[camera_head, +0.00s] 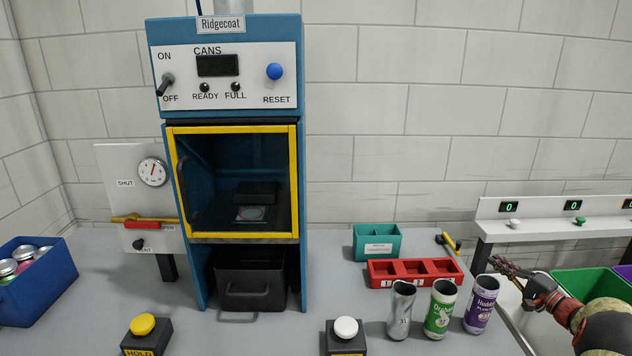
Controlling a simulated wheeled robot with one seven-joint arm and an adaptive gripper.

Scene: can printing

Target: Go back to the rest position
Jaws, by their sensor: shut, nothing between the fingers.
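My gripper (497,264) is at the right, its fingers pointing left, shut and empty. It shows just above and to the right of the purple can (481,304); I cannot tell how far apart they are. My arm runs from it to the lower right edge. A green can (440,308) and a bare silver can (401,309) stand upright to the left of the purple one. The blue Ridgecoat machine (225,110) stands at the back, with its switch (166,84) at the left of the panel and a yellow-framed window (235,180).
A red divided tray (414,273) and a teal box (376,242) lie behind the cans. A yellow button (142,325) and a white button (346,328) are at the front. A blue bin (38,284) holds cans at left. Green bin (590,284) is beside my arm.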

